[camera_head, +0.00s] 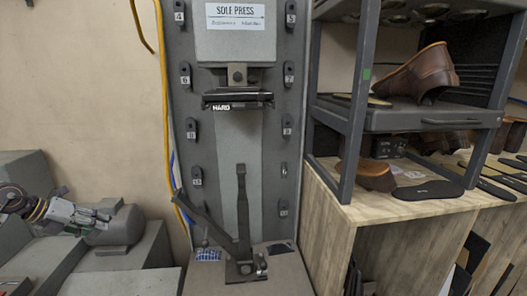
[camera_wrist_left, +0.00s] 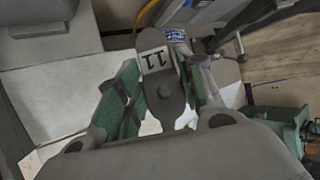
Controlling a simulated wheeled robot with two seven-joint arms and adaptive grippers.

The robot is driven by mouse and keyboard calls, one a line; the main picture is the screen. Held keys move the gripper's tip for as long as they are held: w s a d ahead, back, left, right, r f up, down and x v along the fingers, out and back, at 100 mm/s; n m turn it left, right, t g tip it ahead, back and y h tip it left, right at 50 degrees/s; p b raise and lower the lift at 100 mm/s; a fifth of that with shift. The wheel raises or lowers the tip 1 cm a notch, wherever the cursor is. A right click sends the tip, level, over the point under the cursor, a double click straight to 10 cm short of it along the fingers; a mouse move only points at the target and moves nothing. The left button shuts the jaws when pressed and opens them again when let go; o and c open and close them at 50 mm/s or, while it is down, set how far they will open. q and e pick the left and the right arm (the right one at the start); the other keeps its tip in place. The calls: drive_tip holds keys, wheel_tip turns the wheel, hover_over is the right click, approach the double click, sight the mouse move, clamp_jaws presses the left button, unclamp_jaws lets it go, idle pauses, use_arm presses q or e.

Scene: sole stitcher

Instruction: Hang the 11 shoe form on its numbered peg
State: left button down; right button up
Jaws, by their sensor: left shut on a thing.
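My left gripper (camera_head: 88,213) is at the left of the head view, in front of grey machinery and left of the sole press panel (camera_head: 206,100). It is shut on the 11 shoe form (camera_wrist_left: 172,100), a flat grey piece with a round hole and a white label reading 11, seen between the fingers in the left wrist view (camera_wrist_left: 160,82). The form is apart from the panel. Numbered peg places run down both panel sides: 4 (camera_head: 179,14), 5 (camera_head: 291,16), 6 (camera_head: 185,78), 7 (camera_head: 289,75). Lower numbers (camera_head: 196,180) are too small to read surely. My right gripper is not visible.
A shelf rack (camera_head: 420,118) with brown shoes (camera_head: 420,75) stands right, on a wooden bench (camera_head: 375,211).

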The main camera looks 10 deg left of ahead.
use_arm(q)
drive_tip(key=shift+s+a+f, duration=0.35)
drive_tip(key=shift+s+f, duration=0.1)
drive_tip(key=shift+f, duration=0.25)
idle(0.7)
drive_tip(key=shift+s+a+f, duration=0.25)
drive_tip(key=shift+s+f, duration=0.05)
drive_tip(key=shift+f, duration=0.2)
drive_tip(key=shift+f, duration=0.1)
drive_tip(key=shift+s+f, duration=0.1)
drive_tip(key=shift+s+a+f, duration=0.15)
drive_tip(key=shift+s+f, duration=0.2)
drive_tip(key=shift+f, duration=0.25)
drive_tip(key=shift+s+f, duration=0.4)
drive_tip(key=shift+f, duration=0.4)
drive_tip(key=shift+s+d+f+n+y, duration=0.1)
drive_tip(key=shift+s+d+f, duration=0.1)
drive_tip(key=shift+f, duration=0.35)
drive_tip(key=shift+s+d+f+n+y, duration=0.1)
drive_tip(key=shift+s+d+f, duration=0.1)
drive_tip(key=shift+f, duration=0.3)
drive_tip(key=shift+s+d+f+n+y, duration=0.1)
drive_tip(key=shift+s+d+f, duration=0.1)
drive_tip(key=shift+f, duration=0.35)
drive_tip(key=shift+s+d+f, duration=0.2)
drive_tip(key=shift+d+f, duration=0.55)
drive_tip(key=shift+f, duration=0.2)
idle(0.5)
